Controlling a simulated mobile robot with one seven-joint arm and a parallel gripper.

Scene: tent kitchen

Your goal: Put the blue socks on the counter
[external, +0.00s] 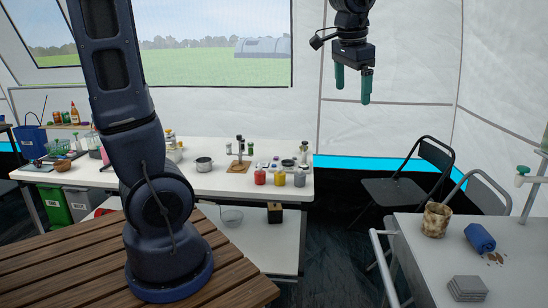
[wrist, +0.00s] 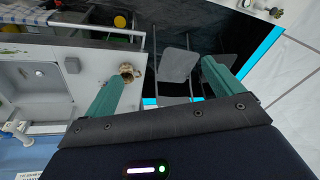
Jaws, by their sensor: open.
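A rolled blue bundle (external: 480,238), which looks like the blue socks, lies on the light grey counter (external: 415,268) at the right in the external view. I cannot make it out in the wrist view, where a finger may hide it. My gripper (external: 353,92) hangs high in the air, fingers down, left of and well above that counter. It is open and empty. In the wrist view its two green fingers (wrist: 160,75) are wide apart with nothing between them.
A brown mottled pot (external: 436,219), small brown pieces (external: 495,258) and grey coasters (external: 467,288) are near the bundle. Black chairs (external: 408,185) stand behind. A long white table (external: 218,182) with bottles and pots is at the back. A sink (wrist: 38,78) shows in the wrist view.

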